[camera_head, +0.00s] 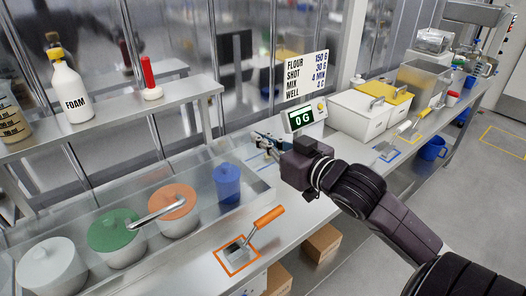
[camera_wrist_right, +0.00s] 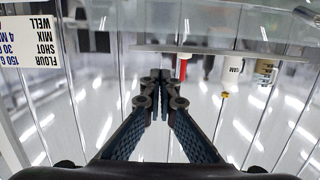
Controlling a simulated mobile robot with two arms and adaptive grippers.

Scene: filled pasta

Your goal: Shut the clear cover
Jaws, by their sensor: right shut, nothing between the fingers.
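The clear cover (camera_head: 105,195) is a see-through pane around and over a row of pots at the left of the head view. A grey bar (camera_head: 157,209) like a handle shows in front of the green and orange lids. I cannot tell how far the cover is open. My right gripper (camera_head: 262,142) is at the right far end of the cover, beside the scale, apart from the bar. Its fingers are shut and empty; they also show closed in the right wrist view (camera_wrist_right: 160,76). My left gripper is not in view.
Pots with white (camera_head: 50,262), green (camera_head: 110,229) and orange (camera_head: 173,200) lids and a blue cup (camera_head: 228,182) stand in the row. A scale (camera_head: 301,118) reads 0 G. An orange-handled scraper (camera_head: 263,222) lies on the front counter. A shelf (camera_head: 110,125) hangs above.

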